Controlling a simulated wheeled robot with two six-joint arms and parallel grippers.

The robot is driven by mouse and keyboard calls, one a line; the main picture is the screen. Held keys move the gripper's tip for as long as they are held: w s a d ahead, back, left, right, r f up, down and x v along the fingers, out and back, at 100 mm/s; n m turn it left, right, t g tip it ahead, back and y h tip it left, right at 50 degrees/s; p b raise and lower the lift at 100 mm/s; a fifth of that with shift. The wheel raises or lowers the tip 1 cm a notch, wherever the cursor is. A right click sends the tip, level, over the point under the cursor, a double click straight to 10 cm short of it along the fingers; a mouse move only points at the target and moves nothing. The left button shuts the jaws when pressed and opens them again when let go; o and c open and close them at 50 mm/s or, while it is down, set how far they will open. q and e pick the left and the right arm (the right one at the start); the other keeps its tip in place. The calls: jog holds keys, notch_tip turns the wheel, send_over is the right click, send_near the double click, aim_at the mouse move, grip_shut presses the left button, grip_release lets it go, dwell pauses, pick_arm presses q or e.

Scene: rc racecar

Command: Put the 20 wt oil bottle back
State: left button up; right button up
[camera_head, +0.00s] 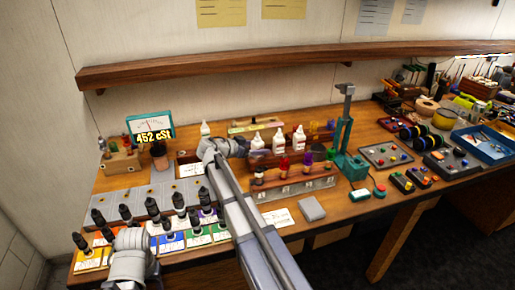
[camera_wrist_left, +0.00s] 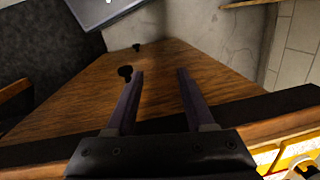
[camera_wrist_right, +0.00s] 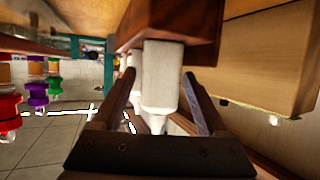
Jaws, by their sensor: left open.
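A white bottle (camera_wrist_right: 161,78) stands between the two fingers of my right gripper (camera_wrist_right: 162,85) in the right wrist view, which looks upside down. In the head view the bottle's white top (camera_head: 205,129) shows just above my right gripper (camera_head: 211,150). No label can be read. More white bottles (camera_head: 300,139) stand to the right in a row. My left gripper (camera_wrist_left: 160,90) is open and empty; it also shows at the lower left of the head view (camera_head: 130,265).
A teal meter (camera_head: 150,125) reads 452 cSt at the left. Black-capped bottles stand on coloured cards (camera_head: 171,243) near my left gripper. A grey rack (camera_head: 290,192) with coloured parts and a green press (camera_head: 345,140) stand right of my right arm. A shelf (camera_head: 250,64) runs above.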

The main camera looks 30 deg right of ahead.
jog(key=shift+r+p, duration=0.25)
jog(key=shift+p, duration=0.05)
jog(key=p+v, duration=0.4)
jog(key=v, duration=0.8)
jog(key=shift+f, duration=0.1)
